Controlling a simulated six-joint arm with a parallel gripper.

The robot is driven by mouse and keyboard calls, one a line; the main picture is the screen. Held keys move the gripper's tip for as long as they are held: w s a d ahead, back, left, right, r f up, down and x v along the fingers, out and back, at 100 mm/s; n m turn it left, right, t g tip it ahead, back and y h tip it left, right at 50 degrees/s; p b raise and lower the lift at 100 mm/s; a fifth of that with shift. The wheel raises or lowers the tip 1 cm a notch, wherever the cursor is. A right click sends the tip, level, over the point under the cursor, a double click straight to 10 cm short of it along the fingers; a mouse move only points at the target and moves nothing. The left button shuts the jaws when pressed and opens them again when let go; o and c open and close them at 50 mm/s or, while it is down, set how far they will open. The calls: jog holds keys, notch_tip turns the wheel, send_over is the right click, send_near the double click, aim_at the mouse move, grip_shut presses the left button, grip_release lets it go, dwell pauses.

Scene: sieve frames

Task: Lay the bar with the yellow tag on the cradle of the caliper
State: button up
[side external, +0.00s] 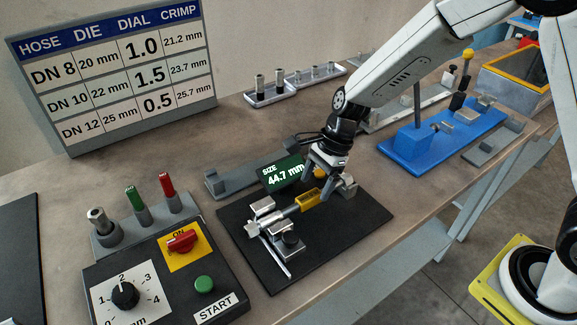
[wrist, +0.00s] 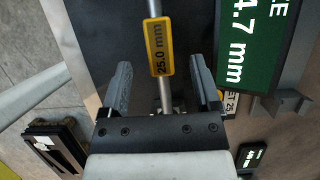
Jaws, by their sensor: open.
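The bar with the yellow tag (side external: 309,201) lies at a slant over the caliper (side external: 262,208) on a black base plate (side external: 350,222). Its tag (wrist: 160,47) reads 25.0 mm in the wrist view. The bar looks set in line with the caliper, but I cannot tell how it rests on the cradle. The caliper's green display (side external: 284,174) reads SIZE 44.7 mm. My gripper (side external: 322,176) is low over the tag end of the bar. In the wrist view its fingers stand apart on either side of the bar, with gaps.
A control box (side external: 165,270) with a dial, red switch and green button stands front left. A grey rack (side external: 225,183) lies behind the caliper plate. A blue fixture (side external: 415,150) stands right. A size chart (side external: 112,75) and a small tray (side external: 270,97) are behind.

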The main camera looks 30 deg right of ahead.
jog(key=shift+v, duration=2.55)
jog(key=s+d+f+n+t+h, duration=0.1)
jog(key=s+d+n+h, duration=0.3)
jog(key=s+d+n, duration=0.7)
jog(key=s+n+t, duration=0.1)
jog(key=n, duration=0.6)
jog(key=shift+s+d+t, duration=0.2)
jog(key=shift+d+t, duration=0.05)
jog(key=shift+t, duration=0.05)
